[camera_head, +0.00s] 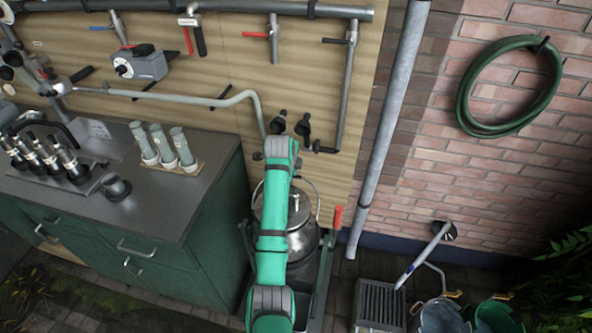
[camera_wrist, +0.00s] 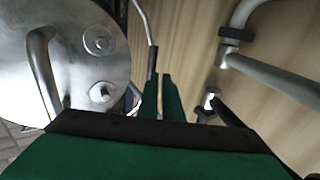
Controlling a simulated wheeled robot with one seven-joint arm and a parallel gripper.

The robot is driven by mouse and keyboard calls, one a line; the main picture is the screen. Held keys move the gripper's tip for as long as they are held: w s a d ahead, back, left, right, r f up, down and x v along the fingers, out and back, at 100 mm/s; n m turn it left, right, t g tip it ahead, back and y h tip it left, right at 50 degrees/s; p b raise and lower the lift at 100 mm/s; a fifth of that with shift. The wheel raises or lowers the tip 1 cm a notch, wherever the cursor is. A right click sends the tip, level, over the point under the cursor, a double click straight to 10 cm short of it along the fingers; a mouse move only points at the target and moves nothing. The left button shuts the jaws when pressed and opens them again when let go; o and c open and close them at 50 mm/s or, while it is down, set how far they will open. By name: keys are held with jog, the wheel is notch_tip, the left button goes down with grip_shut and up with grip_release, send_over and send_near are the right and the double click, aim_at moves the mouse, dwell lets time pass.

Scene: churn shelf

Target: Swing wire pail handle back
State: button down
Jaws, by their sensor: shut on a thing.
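A shiny metal churn pail (camera_head: 302,243) stands low by the wooden board, partly hidden behind my arm. Its lid (camera_wrist: 65,60) fills the left of the wrist view, with a loop grip and two round fittings. The thin wire handle (camera_head: 318,203) arcs above the lid in the head view; my arm hides its middle. In the wrist view the wire (camera_wrist: 146,22) runs down to a dark sleeve at my fingertips. My gripper (camera_wrist: 161,80) has its green fingers close together, shut on the handle beside the lid. In the head view its fingers are hidden by my wrist.
Pipes with valves (camera_head: 240,97) run across the board close to my wrist. A green cabinet (camera_head: 170,255) stands left. A red-tipped lever (camera_head: 336,217) rises right of the churn. A grate (camera_head: 380,305), a grey pail (camera_head: 440,317) and a green pail (camera_head: 496,317) are at lower right.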

jog(key=w+r+v, duration=0.1)
jog(key=w+v, duration=0.1)
jog(key=v, duration=1.1)
jog(key=shift+d+r, duration=0.35)
jog(key=shift+r, duration=0.2)
jog(key=shift+w, duration=0.15)
